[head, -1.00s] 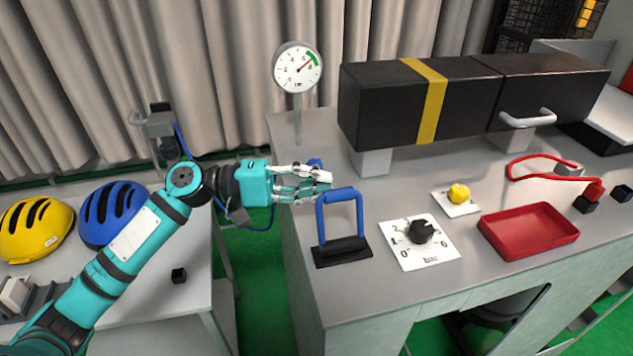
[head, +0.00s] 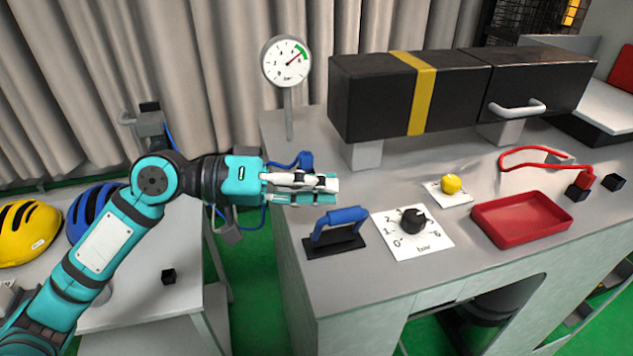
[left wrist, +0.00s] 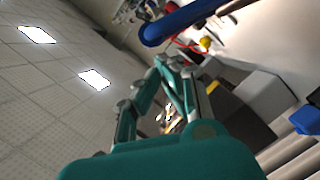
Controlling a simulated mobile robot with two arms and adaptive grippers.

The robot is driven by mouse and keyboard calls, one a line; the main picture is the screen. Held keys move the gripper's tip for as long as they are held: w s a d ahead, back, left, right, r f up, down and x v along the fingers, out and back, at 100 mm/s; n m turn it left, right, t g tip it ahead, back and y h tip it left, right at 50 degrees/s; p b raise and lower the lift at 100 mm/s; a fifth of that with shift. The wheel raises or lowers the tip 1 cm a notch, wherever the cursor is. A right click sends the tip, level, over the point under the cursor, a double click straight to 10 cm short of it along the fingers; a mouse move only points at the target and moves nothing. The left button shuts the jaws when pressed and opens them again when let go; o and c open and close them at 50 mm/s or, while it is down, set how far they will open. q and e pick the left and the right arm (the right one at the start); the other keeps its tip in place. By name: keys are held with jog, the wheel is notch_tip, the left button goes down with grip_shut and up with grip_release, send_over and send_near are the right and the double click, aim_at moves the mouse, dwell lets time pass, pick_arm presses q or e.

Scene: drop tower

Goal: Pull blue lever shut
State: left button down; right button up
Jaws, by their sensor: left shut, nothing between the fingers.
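The blue lever (head: 345,216) is a U-shaped handle on a black base plate (head: 335,244) near the left front of the grey bench. It leans low over its base. A large blue bar (left wrist: 195,22) at the top of the left wrist view looks like its handle, close to the camera. My left gripper (head: 328,190) is shut and empty, just above and behind the lever in the head view, with a small visible gap between them. My right gripper is not in view.
A pressure gauge (head: 287,63) on a post and a long black box (head: 375,95) stand behind. A black dial (head: 413,220), a yellow knob (head: 452,183) and a red tray (head: 525,222) lie to the right. Helmets (head: 28,232) rest on the left table.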

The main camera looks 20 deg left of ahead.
pick_arm(q)
jog(key=shift+s+d+m, duration=0.25)
jog(key=shift+s+m, duration=0.1)
jog(key=shift+m, duration=0.05)
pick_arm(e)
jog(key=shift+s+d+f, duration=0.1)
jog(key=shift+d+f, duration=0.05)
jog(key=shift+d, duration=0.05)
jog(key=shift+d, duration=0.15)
